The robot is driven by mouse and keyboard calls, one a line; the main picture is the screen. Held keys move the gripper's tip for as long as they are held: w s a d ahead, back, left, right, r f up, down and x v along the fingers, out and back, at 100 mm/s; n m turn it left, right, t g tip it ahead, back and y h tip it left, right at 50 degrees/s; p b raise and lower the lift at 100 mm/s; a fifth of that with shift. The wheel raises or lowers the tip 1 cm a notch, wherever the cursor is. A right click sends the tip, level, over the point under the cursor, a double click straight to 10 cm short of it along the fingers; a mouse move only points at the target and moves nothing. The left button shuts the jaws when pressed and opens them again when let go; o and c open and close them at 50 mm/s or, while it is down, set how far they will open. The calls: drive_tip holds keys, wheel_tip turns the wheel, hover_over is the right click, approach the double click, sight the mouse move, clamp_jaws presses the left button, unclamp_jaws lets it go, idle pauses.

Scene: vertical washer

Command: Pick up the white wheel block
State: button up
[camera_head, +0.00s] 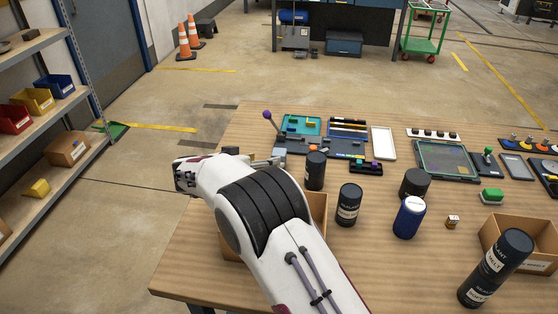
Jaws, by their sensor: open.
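No block can be clearly made out as the white wheel block. A small pale cube (453,221) with a dark mark on its face sits on the table right of the blue-and-white can, and I cannot tell whether the mark is a wheel. My white arm reaches in from the bottom and covers the table's left part. The end of my gripper (265,161) shows as grey parts behind the arm, near the table's left side, far left of the cube. It is open, and nothing shows between its fingers, which are mostly hidden.
Dark cylinders (349,205) and a blue-and-white can (409,217) stand on the wooden table (370,270). Two stacked cans (495,268) stand front right, by a cardboard box (535,240). Another box (319,212) is partly behind my arm. Trays and a panel (446,159) line the back.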

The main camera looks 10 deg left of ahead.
sight(274, 156)
drive_tip(key=shift+x, duration=1.3)
drive_tip(key=shift+a+x, duration=0.2)
drive_tip(key=shift+x, duration=2.4)
drive_tip(key=shift+w, duration=0.15)
drive_tip(key=c, duration=1.6)
